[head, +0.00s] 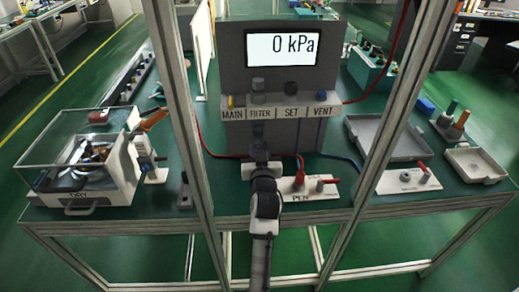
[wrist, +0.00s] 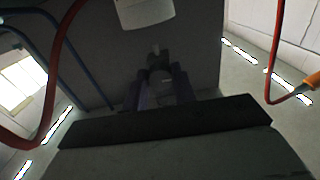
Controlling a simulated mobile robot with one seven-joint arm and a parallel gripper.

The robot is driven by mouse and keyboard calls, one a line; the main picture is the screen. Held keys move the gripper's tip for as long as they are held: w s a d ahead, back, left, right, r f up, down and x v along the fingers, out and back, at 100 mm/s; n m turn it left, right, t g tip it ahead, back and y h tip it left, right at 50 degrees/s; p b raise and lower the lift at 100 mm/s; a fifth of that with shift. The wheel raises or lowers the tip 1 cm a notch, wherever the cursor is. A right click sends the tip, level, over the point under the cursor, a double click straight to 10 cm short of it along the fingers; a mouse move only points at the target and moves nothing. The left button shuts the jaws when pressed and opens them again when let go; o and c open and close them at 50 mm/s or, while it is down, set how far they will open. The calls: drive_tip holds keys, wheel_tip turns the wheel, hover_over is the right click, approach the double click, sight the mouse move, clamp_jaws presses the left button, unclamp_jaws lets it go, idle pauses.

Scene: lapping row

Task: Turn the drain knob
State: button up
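The gauge cabinet (head: 290,62) reads 0 kPa and has a shelf labelled MAIN, FILTER, SET and VENT. A grey filter part (head: 258,86) stands above the FILTER label, and a dark grey part (head: 258,128) hangs below it. My gripper (head: 259,147) is just below that hanging part. In the wrist view, my gripper (wrist: 160,90) points at the cabinet, its two dark fingers on either side of a small grey knob-like part (wrist: 156,62), probably the drain knob. A pale block (wrist: 145,12) is above it. I cannot tell whether the fingers touch the part.
Metal frame posts (head: 190,120) and (head: 395,110) stand on both sides of my arm. A red hose (head: 205,145) and a blue hose (head: 340,158) run near the cabinet. A PEN plate (head: 300,192) with red levers lies right of my gripper; a clear-lidded box (head: 85,160) stands left.

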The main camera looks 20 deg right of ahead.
drive_tip(key=c, duration=0.4)
drive_tip(key=shift+m, duration=0.4)
drive_tip(key=m+p, duration=0.1)
drive_tip(key=m, duration=0.2)
drive_tip(key=shift+p, duration=0.35)
drive_tip(key=shift+a+m+p, duration=0.1)
drive_tip(key=shift+m+p, duration=0.55)
drive_tip(key=shift+m, duration=1.05)
drive_tip(key=o, duration=1)
drive_tip(key=shift+c, duration=0.2)
